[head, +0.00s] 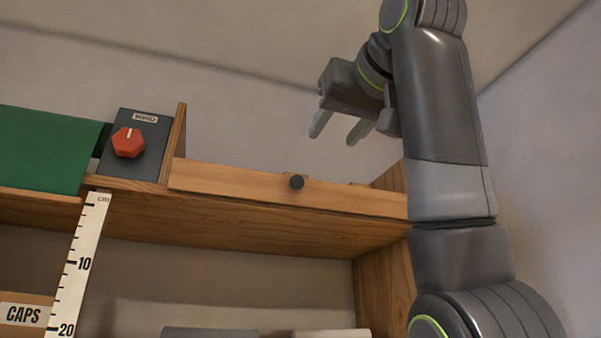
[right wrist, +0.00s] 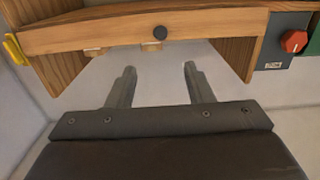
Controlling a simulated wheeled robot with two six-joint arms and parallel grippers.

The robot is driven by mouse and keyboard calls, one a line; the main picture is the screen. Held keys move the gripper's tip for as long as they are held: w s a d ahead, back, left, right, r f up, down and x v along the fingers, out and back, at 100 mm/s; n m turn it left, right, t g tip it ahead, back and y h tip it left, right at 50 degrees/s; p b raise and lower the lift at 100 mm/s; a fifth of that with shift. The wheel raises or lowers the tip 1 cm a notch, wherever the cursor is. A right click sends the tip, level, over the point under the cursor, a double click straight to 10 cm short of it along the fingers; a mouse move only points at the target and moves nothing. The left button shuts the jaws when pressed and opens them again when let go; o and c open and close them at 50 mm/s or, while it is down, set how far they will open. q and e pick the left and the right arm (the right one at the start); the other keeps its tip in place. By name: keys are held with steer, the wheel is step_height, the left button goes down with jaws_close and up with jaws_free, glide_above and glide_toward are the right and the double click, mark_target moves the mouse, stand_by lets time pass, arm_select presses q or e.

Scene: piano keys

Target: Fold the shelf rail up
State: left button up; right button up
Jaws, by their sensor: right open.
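The shelf rail (head: 240,187) is a long light-wood strip along the front of the wooden shelf, with a small dark round knob (head: 297,182) near its middle. The rail also shows in the right wrist view (right wrist: 110,37), with its knob (right wrist: 160,32) near the top centre. My right gripper (head: 335,130) is open and empty, above and behind the rail in the head view. In the right wrist view its two fingers (right wrist: 160,78) point toward the rail and stand apart from it. My left gripper is not in view.
A dark panel (head: 113,166) with a red knob (head: 128,142) stands left of the rail, beside a wooden divider (head: 176,142). A green sheet (head: 45,150), a hanging ruler (head: 83,263) and a CAPS box (head: 25,312) are further left. A yellow piece (right wrist: 15,49) shows at the wrist view's edge.

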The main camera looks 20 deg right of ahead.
mark_target(298, 177)
steer(key=w+p, duration=0.2)
steer(key=w, duration=0.3)
steer(key=w+p, duration=0.3)
steer(key=w, duration=0.2)
steer(key=w+p, duration=0.3)
steer(key=w, duration=0.2)
steer(key=shift+w+a+r, duration=0.2)
steer(key=shift+a+r, duration=0.05)
steer(key=shift+r, duration=0.15)
steer(key=shift+w+f+p, duration=0.15)
steer(key=shift+w+p, duration=0.3)
steer(key=shift+w, duration=0.25)
steer(key=c, duration=1)
steer(key=shift+o, duration=0.2)
steer(key=shift+w+r+g, duration=0.35)
steer(key=shift+r+g, duration=0.3)
steer(key=shift+g, duration=0.35)
